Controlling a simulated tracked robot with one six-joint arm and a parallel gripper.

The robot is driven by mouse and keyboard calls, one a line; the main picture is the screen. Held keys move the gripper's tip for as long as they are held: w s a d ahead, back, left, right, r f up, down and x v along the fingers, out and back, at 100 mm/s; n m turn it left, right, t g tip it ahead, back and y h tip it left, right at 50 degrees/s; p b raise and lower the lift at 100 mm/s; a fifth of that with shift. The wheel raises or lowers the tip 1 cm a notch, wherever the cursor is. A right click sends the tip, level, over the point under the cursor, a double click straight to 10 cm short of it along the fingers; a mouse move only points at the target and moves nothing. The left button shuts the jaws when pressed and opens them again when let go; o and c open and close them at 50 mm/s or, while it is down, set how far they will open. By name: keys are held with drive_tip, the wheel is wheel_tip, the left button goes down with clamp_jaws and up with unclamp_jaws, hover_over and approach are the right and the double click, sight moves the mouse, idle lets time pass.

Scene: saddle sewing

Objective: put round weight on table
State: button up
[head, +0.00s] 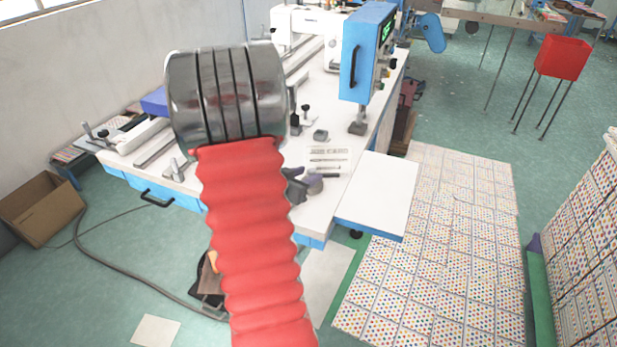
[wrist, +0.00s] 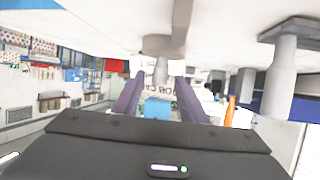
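The round weight (head: 314,184) is a grey disc low on the white table (head: 365,192), near its front edge, in the head view. In the wrist view, where the table surface fills the top, the round weight (wrist: 163,44) shows as a flat disc against that white surface, with a narrow grey stem standing out from it. My gripper (wrist: 160,82) has its two purple fingers apart, one on each side of the stem, with gaps visible. In the head view my gripper (head: 301,184) is just left of the weight, partly hidden by my red arm.
A blue machine head (head: 367,52) stands over the table. In the wrist view a larger grey post (wrist: 283,80) stands at the right. A cardboard box (head: 40,208) sits on the floor.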

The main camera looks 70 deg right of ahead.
drive_tip(key=v, duration=0.9)
drive_tip(key=shift+a, duration=0.2)
drive_tip(key=shift+r, duration=0.15)
idle(0.3)
